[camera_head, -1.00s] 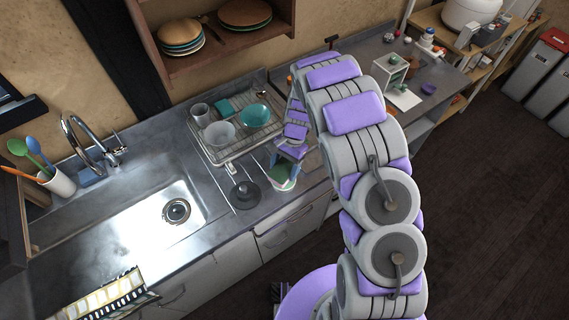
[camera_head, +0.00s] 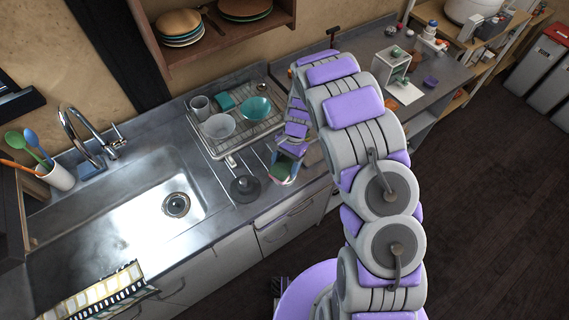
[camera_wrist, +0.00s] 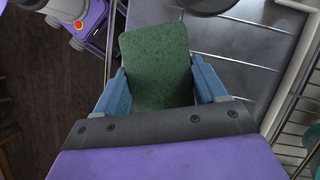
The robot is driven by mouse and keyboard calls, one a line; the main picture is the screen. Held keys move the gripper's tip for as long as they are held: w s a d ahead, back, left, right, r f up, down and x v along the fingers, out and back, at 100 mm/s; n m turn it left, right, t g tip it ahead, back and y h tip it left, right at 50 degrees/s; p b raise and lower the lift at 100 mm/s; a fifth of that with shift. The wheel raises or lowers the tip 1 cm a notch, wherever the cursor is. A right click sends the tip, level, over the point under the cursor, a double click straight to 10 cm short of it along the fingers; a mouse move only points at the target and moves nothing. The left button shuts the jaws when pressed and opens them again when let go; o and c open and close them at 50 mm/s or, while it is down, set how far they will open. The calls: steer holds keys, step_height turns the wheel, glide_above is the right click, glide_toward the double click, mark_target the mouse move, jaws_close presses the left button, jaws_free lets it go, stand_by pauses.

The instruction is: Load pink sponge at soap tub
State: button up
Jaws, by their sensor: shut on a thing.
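My gripper (camera_head: 286,158) is over the front edge of the counter, right of the sink. It is shut on a sponge (camera_wrist: 155,62) whose green face fills the middle of the wrist view between the two blue fingers. In the head view the sponge (camera_head: 283,170) shows green with a little pink along its lower edge. I cannot make out the soap tub clearly now; the sponge and gripper may hide it.
A dark round object (camera_head: 245,188) stands on the counter just left of my gripper. Behind is a dish rack (camera_head: 213,147) with bowls and a cup. The sink (camera_head: 140,205) is at left. A small white stand (camera_head: 391,66) is on the far counter.

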mark_target(285, 165)
steer(key=shift+f, duration=0.5)
stand_by(0.8)
steer(key=shift+r, duration=0.15)
steer(key=shift+r+p, duration=1.35)
steer(key=shift+r, duration=2.05)
